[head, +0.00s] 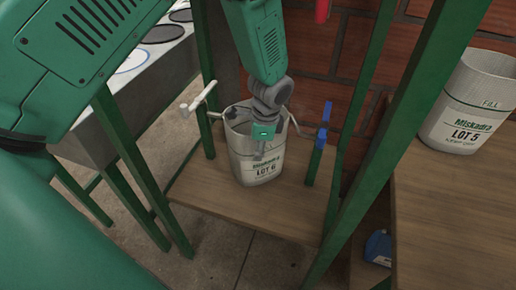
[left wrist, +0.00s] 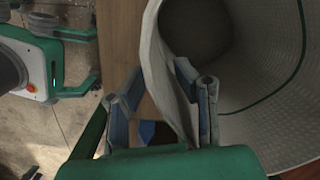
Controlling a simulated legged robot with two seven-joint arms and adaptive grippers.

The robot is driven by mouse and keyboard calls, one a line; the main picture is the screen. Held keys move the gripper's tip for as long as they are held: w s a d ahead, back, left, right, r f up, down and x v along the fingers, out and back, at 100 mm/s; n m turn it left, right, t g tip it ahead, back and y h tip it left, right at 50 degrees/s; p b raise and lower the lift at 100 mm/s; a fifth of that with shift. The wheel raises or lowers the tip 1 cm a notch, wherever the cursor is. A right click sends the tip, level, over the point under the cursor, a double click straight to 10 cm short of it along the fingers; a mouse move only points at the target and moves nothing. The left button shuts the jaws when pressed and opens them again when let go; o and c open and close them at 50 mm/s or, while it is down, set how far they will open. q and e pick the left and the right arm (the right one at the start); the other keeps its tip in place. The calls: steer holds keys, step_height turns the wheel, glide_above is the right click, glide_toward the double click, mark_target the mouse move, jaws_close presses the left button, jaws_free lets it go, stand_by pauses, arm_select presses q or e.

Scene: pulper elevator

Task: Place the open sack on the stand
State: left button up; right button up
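An open white sack (head: 258,170) marked Miskadra LOT 6 stands upright on the low wooden board of the green-framed stand (head: 205,196). My left gripper (head: 262,148) points down at the near rim of this sack. In the left wrist view, the sack (left wrist: 285,115) is open and its wall passes between the fingers of my left gripper (left wrist: 157,72). One finger is outside the wall and one inside. The fingers are apart, with a gap on the outer side. My right gripper is not in view.
A second open white sack (head: 470,102), marked LOT 5, stands on a wooden surface (head: 440,215) at the right. Handles, one white (head: 200,97) and one blue (head: 324,120), flank the LOT 6 sack. Green posts and a brick wall (head: 325,55) crowd the space. A blue container (head: 377,247) sits low at the right.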

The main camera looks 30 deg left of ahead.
arm_select(q)
step_height(320, 180, up, 12)
steer(key=d+p, duration=0.2)
steer(key=p, duration=0.1)
steer(key=s+f+n+h, duration=0.2)
steer(key=s+f+n, duration=0.3)
steer(key=s+f, duration=0.9)
steer(key=s+a+f+n, duration=0.1)
steer(key=s+f+n, duration=0.2)
steer(key=s, duration=0.4)
steer(key=s+a+f+n+t, duration=0.1)
steer(key=s+f+n, duration=0.1)
steer(key=s, duration=0.4)
steer(key=shift+s+f+n, duration=0.35)
steer(key=shift+f+n, duration=0.05)
steer(key=shift+f, duration=0.2)
steer(key=shift+s+a, duration=0.1)
steer(key=shift+a, duration=0.05)
